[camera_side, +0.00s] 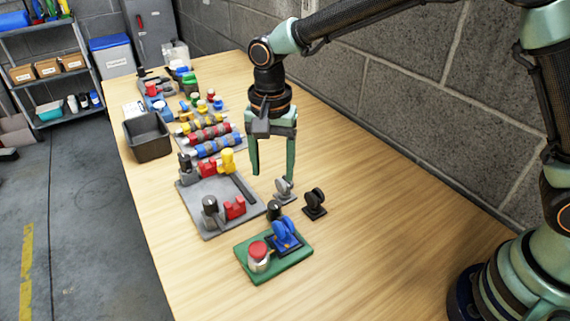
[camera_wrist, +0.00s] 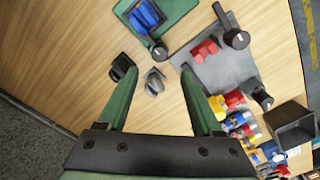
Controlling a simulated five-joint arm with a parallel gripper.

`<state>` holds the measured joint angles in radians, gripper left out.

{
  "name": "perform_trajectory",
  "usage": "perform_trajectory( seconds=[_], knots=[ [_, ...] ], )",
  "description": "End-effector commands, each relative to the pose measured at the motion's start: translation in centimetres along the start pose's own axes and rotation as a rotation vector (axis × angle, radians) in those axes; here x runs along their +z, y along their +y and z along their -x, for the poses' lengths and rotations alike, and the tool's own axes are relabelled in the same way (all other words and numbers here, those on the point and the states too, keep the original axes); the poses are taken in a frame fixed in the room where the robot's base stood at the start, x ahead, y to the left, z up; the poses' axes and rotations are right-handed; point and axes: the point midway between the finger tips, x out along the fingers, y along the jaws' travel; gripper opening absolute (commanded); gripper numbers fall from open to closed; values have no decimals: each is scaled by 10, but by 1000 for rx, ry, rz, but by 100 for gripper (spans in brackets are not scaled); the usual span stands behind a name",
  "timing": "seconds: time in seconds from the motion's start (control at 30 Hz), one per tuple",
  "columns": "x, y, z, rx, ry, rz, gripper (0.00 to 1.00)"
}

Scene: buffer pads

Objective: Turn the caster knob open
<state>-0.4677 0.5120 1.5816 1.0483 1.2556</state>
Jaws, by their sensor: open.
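A green pad (camera_side: 292,264) holds a blue caster (camera_side: 284,233), a red button (camera_side: 258,252) and a black knob (camera_side: 273,209) at its back edge. In the wrist view the pad is cut off at the top, with the blue caster (camera_wrist: 146,15) and the black knob (camera_wrist: 158,52) showing. I cannot tell which part is the caster knob. A loose grey caster (camera_side: 283,190) and a loose black caster (camera_side: 314,204) stand on the table behind the pad. My gripper (camera_side: 272,176) is open and empty, pointing down above the table behind these casters, touching nothing.
A grey plate (camera_side: 210,190) with black knobs, red blocks and a yellow part lies left of my gripper. A dark bin (camera_side: 147,137) and several coloured parts stand farther back. A block wall (camera_side: 400,110) runs along the right; the table's right side is clear.

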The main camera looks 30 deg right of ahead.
Motion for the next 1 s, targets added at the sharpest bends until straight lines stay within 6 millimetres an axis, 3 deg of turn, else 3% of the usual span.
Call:
perform_trajectory(
  seconds=[0.5, 0.7, 1.0],
  knots=[
    [0, 2, -92, 4, -1, 2, 67],
    [0, 1, -108, 0, 0, 2, 67],
    [0, 1, -111, 0, 0, 2, 67]
  ],
)
